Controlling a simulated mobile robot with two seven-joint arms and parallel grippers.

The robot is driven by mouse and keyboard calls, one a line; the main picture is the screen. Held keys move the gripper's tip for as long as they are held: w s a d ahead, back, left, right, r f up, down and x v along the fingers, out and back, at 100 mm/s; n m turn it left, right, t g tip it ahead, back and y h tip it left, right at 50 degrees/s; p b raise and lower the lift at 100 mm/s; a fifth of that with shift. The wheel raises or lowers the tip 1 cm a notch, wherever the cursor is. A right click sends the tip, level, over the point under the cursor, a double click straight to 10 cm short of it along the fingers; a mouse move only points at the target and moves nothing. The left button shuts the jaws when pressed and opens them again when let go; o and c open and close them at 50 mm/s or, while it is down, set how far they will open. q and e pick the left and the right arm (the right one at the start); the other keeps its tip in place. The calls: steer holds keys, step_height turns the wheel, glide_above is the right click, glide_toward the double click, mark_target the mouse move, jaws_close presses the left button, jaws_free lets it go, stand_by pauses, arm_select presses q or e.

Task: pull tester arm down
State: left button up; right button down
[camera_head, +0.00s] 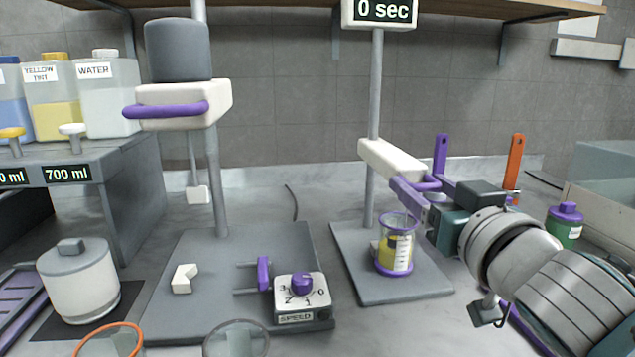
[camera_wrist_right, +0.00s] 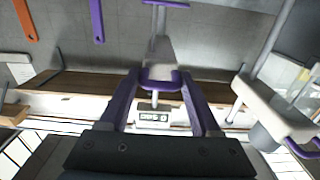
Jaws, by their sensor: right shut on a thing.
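The tester stand is a grey post on a grey base plate (camera_head: 410,290), with a white tester arm (camera_head: 390,158) partway up and a "0 sec" display (camera_head: 380,12) on top. The arm's purple handle (camera_head: 431,183) points toward the right arm. My right gripper (camera_head: 414,188) has its purple fingers shut on this handle. In the right wrist view the handle (camera_wrist_right: 161,84) lies between the two finger ends. A purple-rimmed beaker (camera_head: 396,243) with yellow liquid stands on the base plate below the arm. My left gripper is not in view.
A mixer with a grey motor (camera_head: 177,50) and purple handle (camera_head: 165,110) stands left, beside a speed dial (camera_head: 301,285). A white lidded pot (camera_head: 78,280) is at far left. A green bottle (camera_head: 564,226) stands at right. Clear glass rims show at the front edge.

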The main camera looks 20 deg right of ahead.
steer(key=shift+c, duration=2.4)
jaws_free()
steer(key=shift+s+d+f+g, duration=0.1)
steer(key=shift+d+f+g, duration=0.1)
steer(key=shift+f+g, duration=0.15)
steer(key=shift+o, duration=0.7)
steer(key=shift+r, duration=0.1)
steer(key=v, duration=1)
